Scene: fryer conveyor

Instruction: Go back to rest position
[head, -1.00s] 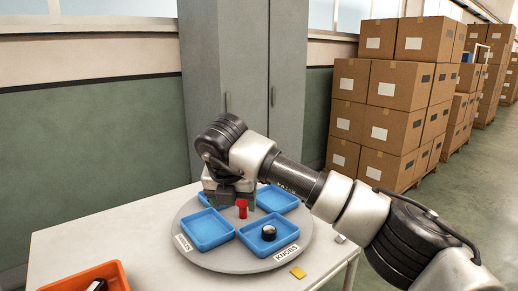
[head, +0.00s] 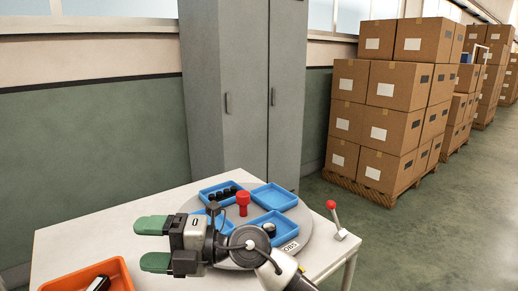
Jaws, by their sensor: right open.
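My right gripper (head: 154,244) is open and empty, with its green fingers pointing left over the white table. Its wrist and forearm cover the front left part of the grey round turntable (head: 304,222). The turntable carries a red knob (head: 243,198) in its middle and blue trays around it. The back left tray (head: 205,194) holds several black pieces. The back right tray (head: 275,195) looks empty. The front right tray (head: 287,228) holds a black round piece (head: 269,229). The front left tray is mostly hidden behind my arm. My left gripper is not in view.
An orange bin (head: 118,272) with a dark piece (head: 99,284) stands at the table's front left. A lever with a red ball (head: 331,205) stands at the right edge. The table's left (head: 90,235) is clear. A grey cabinet (head: 240,90) and stacked cartons (head: 390,120) are behind.

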